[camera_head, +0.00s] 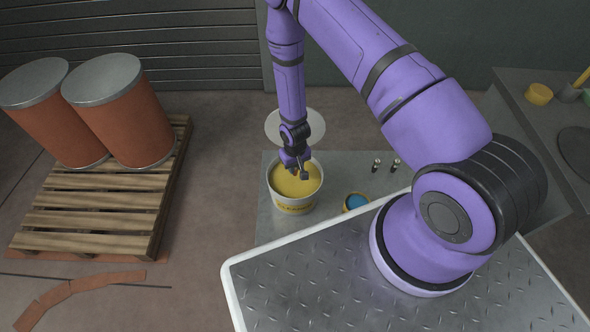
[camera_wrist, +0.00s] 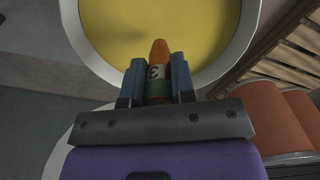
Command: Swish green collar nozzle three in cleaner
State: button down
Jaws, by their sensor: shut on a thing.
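My gripper (camera_head: 302,174) points down over the open white bucket (camera_head: 293,207), which holds yellow liquid (camera_head: 285,181). In the wrist view, the gripper's blue fingers (camera_wrist: 158,70) are shut on the nozzle (camera_wrist: 158,72). The nozzle has an orange tip, a white band with a dark figure that looks like a 3, and a green collar. Its tip points toward the yellow liquid (camera_wrist: 160,20), inside the outline of the bucket rim (camera_wrist: 215,75). I cannot tell whether the tip touches the liquid. The bucket's label is too small to read surely.
Two small upright nozzles (camera_head: 386,165) stand on the grey table (camera_head: 330,170) right of the bucket. A small pot with blue contents (camera_head: 356,201) stands nearer. A pale round disc (camera_head: 295,125) lies behind the bucket. Orange drums (camera_head: 125,120) stand on a pallet (camera_head: 85,215) at left.

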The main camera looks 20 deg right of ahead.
jog(key=shift+r, duration=2.35)
